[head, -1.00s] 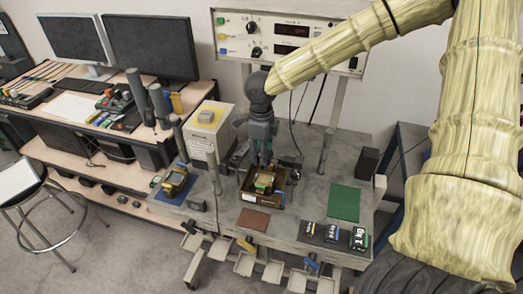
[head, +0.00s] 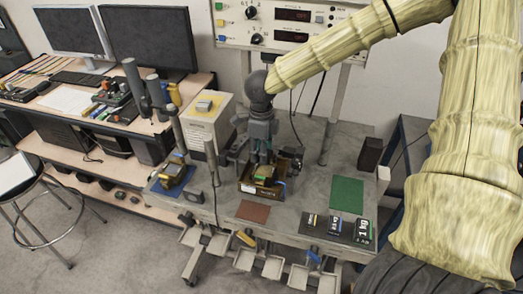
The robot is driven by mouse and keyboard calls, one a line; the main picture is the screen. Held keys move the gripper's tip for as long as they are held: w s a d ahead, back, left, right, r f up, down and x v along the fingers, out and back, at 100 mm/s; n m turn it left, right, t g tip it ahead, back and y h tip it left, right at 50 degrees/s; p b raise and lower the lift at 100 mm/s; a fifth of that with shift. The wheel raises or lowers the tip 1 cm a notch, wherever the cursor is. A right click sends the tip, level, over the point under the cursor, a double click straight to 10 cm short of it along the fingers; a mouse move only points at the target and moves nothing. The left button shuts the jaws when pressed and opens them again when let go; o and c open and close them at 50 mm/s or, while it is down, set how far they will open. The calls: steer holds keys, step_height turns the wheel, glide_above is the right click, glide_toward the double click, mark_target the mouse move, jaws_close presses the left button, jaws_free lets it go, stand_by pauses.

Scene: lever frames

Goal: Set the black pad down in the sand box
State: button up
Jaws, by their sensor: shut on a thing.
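My gripper (head: 262,155) points down, its fingers low over a small open-topped box (head: 266,193) on the grey bench. The box has brown walls and a pale label on its front, and I take it for the sand box. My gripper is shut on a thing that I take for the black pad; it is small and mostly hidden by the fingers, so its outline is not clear. A yellow and green object (head: 264,173) shows inside the box, just below the fingers. I cannot tell whether the held thing touches the box or what lies in it.
A beige case (head: 203,132) stands left of the gripper. A red-brown mat (head: 252,210) lies in front of the box. A green mat (head: 347,194) and several black weights (head: 362,230) are to the right. An instrument panel (head: 285,25) stands behind.

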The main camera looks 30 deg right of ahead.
mark_target(261, 169)
steer(key=shift+f+b, duration=1.65)
steer(key=shift+f, duration=0.8)
steer(key=o, duration=1.4)
steer(key=shift+r, duration=0.1)
step_height(261, 169, up, 12)
steer(key=shift+f, duration=0.1)
steer(key=shift+a+f, duration=0.1)
